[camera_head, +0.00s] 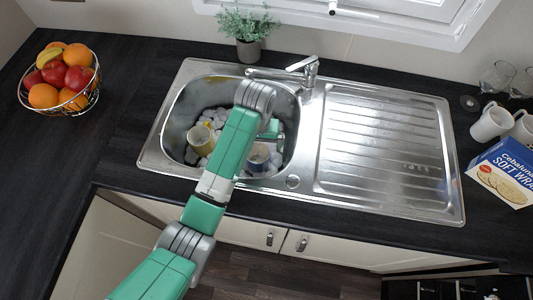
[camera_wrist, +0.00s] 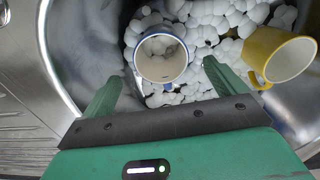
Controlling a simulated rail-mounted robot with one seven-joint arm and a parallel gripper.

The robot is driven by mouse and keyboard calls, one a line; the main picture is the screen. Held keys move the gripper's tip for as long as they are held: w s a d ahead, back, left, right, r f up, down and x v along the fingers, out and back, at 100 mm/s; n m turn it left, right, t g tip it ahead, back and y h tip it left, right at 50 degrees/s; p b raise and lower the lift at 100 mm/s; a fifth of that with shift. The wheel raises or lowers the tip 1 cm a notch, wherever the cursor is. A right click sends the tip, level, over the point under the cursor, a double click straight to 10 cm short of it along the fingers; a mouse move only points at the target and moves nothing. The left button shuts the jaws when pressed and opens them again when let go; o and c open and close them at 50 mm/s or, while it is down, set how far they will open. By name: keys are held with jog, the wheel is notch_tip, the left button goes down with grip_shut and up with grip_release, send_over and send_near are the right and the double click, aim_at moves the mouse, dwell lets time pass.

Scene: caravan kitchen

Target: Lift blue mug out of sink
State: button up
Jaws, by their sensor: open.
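The blue mug (camera_head: 258,158) sits in the sink (camera_head: 180,107) among white foam-like balls, at the right side of the bowl and partly hidden by my arm. In the wrist view the blue mug (camera_wrist: 162,58) shows its blue rim and pale inside, with its opening facing the camera. My gripper (camera_wrist: 158,82) is open and empty; its two green fingers reach toward the mug, one on each side of its near edge. I cannot tell whether they touch it. In the head view my gripper (camera_head: 270,130) is mostly hidden behind my arm.
A yellow mug (camera_head: 201,139) lies tilted in the sink; it also shows in the wrist view (camera_wrist: 277,56). The faucet (camera_head: 300,68) stands behind the bowl. The drainboard (camera_head: 380,145) is clear. A fruit basket (camera_head: 62,78) is left; white mugs (camera_head: 490,122) and a box (camera_head: 505,172) are right.

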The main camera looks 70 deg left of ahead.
send_over(258, 153)
jog(key=s+d, duration=0.1)
jog(key=d, duration=0.2)
jog(key=f, duration=0.7)
jog(key=shift+a+f+p, duration=0.2)
jog(key=shift+p, duration=0.1)
jog(key=c, duration=1.3)
jog(key=shift+r, duration=0.15)
notch_tip(258, 153, up, 10)
notch_tip(258, 153, up, 6)
jog(key=s+d+p, duration=0.1)
jog(key=d+p, duration=0.1)
jog(key=p, duration=0.5)
jog(key=shift+s+d, duration=0.25)
jog(key=shift+s, duration=0.1)
